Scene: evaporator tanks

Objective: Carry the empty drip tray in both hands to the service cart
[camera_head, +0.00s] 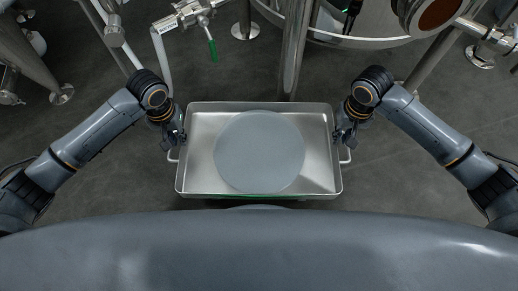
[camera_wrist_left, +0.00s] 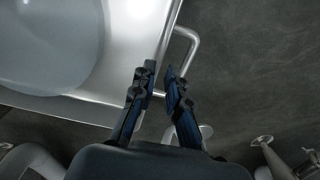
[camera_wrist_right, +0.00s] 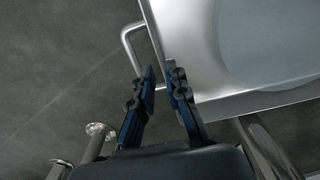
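The drip tray (camera_head: 199,180) is a shallow rectangular steel pan in front of me, with a bar handle on each short side. A round grey-blue shape (camera_head: 260,152) covers its middle; I cannot tell if it is a disc or a reflection. My left gripper (camera_head: 176,138) is at the left side, its fingers slightly apart by the left handle (camera_wrist_left: 190,48). My right gripper (camera_head: 343,138) mirrors it at the right handle (camera_wrist_right: 128,45), fingers also slightly apart. Neither is closed on a handle. I cannot identify the service cart.
A green edge (camera_head: 250,197) shows under the tray's near side. Steel tank legs (camera_head: 293,50) and a pipe valve with a green handle (camera_head: 212,50) stand beyond the tray. Bare dark floor (camera_head: 400,185) shows to the right of the tray.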

